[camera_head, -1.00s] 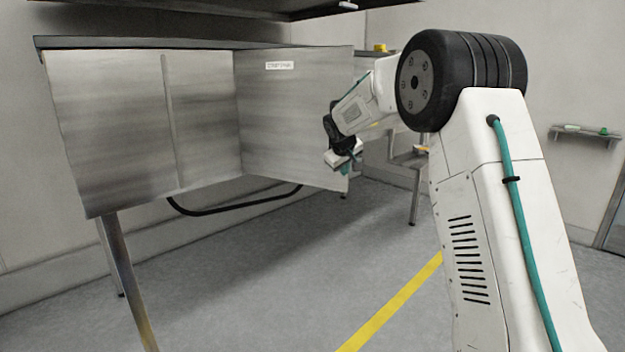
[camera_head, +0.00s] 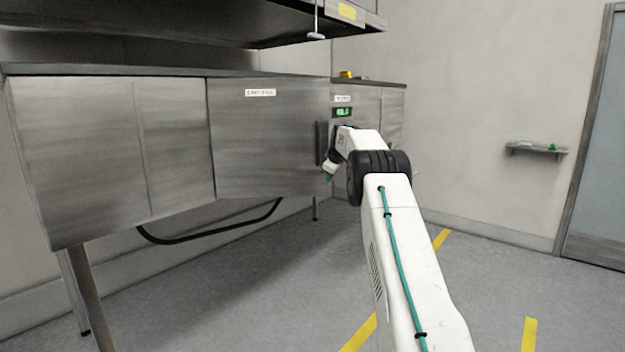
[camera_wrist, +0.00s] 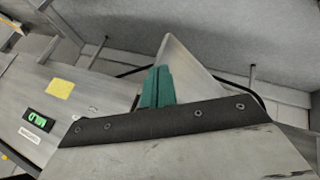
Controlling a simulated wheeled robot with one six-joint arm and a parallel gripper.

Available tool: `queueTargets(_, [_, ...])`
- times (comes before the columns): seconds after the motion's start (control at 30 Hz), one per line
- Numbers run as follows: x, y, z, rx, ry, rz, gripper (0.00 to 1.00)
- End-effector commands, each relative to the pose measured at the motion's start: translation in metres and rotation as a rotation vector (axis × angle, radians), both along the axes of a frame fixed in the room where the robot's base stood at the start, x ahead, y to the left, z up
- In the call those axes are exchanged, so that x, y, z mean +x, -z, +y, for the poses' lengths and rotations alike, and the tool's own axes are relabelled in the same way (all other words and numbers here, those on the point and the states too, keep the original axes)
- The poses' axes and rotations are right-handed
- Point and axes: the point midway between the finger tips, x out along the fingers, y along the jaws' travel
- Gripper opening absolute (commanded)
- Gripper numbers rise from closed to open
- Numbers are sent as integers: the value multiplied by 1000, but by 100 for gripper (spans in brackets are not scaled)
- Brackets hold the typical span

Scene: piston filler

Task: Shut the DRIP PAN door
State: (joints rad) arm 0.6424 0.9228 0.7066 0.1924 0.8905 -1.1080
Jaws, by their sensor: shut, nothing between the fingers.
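The DRIP PAN door (camera_head: 265,140) is a brushed steel panel with a white label near its top. In the head view it stands ajar, its right edge swung out from the cabinet front. A dark upright strip (camera_head: 321,143), perhaps its handle, shows near that edge. My gripper (camera_head: 328,176) is at the door's free right edge, low down. In the wrist view its green fingertips (camera_wrist: 157,88) are together and empty, close beside a pale steel panel (camera_wrist: 185,68), apparently the door. I cannot tell whether they touch it.
The steel cabinet (camera_head: 85,150) continues left of the door. Right of it is a section with a green display (camera_head: 343,112). A dark overhead shelf (camera_head: 200,25) hangs above the counter. A black curved hose (camera_head: 215,228) runs below. The floor at right is clear.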

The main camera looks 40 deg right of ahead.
Motion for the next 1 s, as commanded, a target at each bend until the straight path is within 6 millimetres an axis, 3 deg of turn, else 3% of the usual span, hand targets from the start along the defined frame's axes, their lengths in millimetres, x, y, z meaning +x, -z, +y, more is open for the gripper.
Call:
queueTargets(0.23, [-3,1,-21,0,-14,0,0])
queueTargets(0.8, [-3,0,-21,0,-21,0,0])
queueTargets(1.0, [-12,-2,-23,1,-13,0,0])
